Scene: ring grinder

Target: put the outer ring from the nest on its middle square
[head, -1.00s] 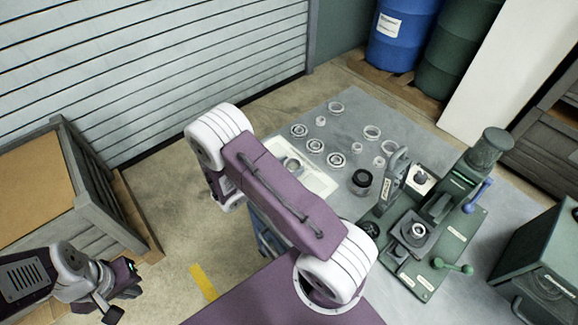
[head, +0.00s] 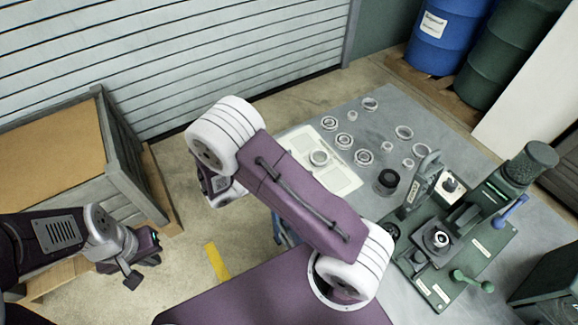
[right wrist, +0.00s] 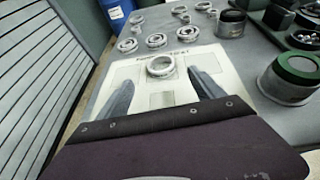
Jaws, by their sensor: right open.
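The steel outer ring (head: 319,157) lies flat on the white board (head: 345,184), in its middle column. In the right wrist view the ring (right wrist: 160,66) sits just beyond a grey square (right wrist: 162,100) of the board. My right gripper (right wrist: 160,80) is open and empty. Its two fingers point at the board, one each side of the ring in the picture; I see no contact. The head view hides these fingers behind my right arm. The nest (head: 437,240) is on the green grinder, with a small pale round part in it. My left gripper (head: 143,266) hangs far left, away from the board.
Several bearings and rings (head: 345,141) lie on the grey table beyond the board. A dark round pot (head: 387,180) stands between the board and the grinder (head: 465,262). A grey crate (head: 118,165) stands at left on the floor.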

